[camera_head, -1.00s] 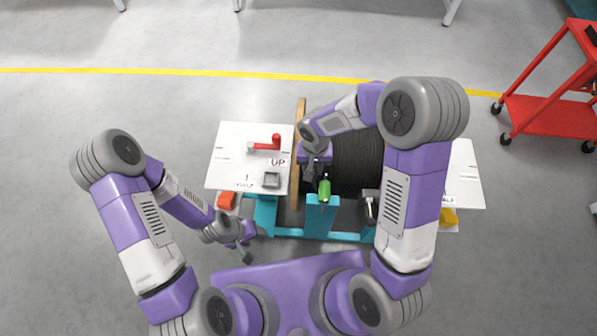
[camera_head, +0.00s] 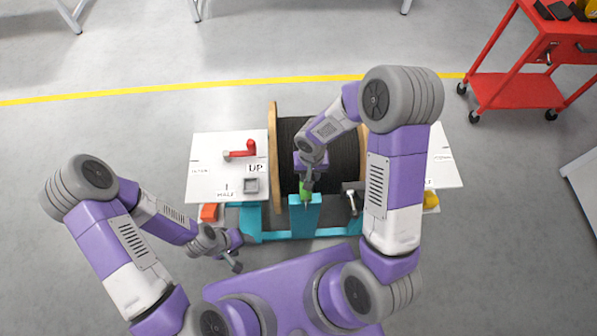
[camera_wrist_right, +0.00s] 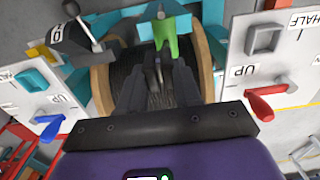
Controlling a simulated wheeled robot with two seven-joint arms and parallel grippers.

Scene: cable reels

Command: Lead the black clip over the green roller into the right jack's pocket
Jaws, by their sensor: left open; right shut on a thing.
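The green roller (camera_head: 305,190) sits on the teal stand (camera_head: 304,215) in front of the black cable reel. It also shows in the right wrist view (camera_wrist_right: 170,38). My right gripper (camera_head: 307,184) is over the roller and partly hides it. It is shut on a small dark piece, the black clip (camera_wrist_right: 157,68), just beside the roller; its outline is hard to make out. My left gripper (camera_head: 235,262) is open and empty, low at left.
The reel's wooden flange (camera_head: 273,150) stands beside the left white panel (camera_head: 215,165), which carries a red lever (camera_head: 241,151) and another grey pocket (camera_head: 250,185). A metal handle (camera_head: 352,197) rises right of the roller. A red cart (camera_head: 520,80) stands far right.

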